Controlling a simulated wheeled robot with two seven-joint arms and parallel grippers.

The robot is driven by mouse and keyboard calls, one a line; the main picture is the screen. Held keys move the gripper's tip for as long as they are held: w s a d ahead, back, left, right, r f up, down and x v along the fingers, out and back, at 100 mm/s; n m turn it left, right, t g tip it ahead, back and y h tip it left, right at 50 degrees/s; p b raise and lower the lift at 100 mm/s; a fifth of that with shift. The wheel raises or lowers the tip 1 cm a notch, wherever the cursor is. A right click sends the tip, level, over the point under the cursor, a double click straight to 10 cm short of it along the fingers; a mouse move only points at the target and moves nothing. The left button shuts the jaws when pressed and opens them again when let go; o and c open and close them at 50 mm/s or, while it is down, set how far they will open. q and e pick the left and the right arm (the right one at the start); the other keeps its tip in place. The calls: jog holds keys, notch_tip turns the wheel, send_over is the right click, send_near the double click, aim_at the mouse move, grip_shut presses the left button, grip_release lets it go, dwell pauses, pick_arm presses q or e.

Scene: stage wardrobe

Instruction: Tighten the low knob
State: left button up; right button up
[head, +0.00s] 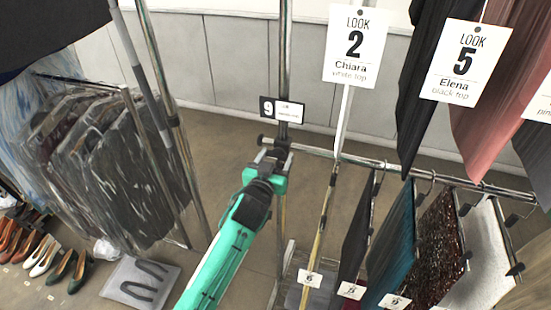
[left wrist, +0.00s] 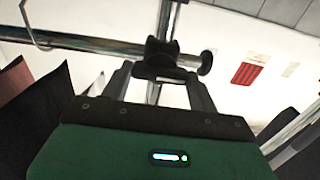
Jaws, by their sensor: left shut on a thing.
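The low knob (left wrist: 160,72) is black and sits on the black clamp (left wrist: 160,50) where a horizontal chrome rail meets an upright chrome post. In the head view this clamp (head: 282,144) is just below the black "9" tag. My left gripper (head: 275,158), on a green arm, reaches up to it from below. In the left wrist view the two fingers of my left gripper (left wrist: 160,76) are on either side of the knob, shut on it. The fingers partly hide the knob, and its turn angle cannot be told. My right gripper is not in view.
The rail's black end cap (head: 261,140) sticks out left of the post. Garments hang along the rail (head: 395,168) at right. Label cards (head: 355,46) hang above it. A rack of grey garments (head: 110,165) and several shoes (head: 45,257) are at left. Floor between racks is open.

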pick_arm(q)
jog(key=shift+m, duration=0.3)
jog(key=m+p, duration=0.1)
jog(key=m, duration=0.2)
jog(key=shift+m, duration=0.4)
jog(key=m+p, duration=0.1)
jog(key=m, duration=0.4)
jog(key=shift+d, duration=0.1)
jog(key=m, duration=0.4)
jog(key=shift+f+m+p, duration=0.1)
jog(key=shift+m+p, duration=0.3)
jog(key=shift+f+m+p, duration=0.1)
jog(key=shift+m+p, duration=0.3)
jog(key=shift+m, duration=1.4)
jog(key=o, duration=1)
jog(key=shift+d, duration=0.1)
jog(key=shift+s, duration=0.1)
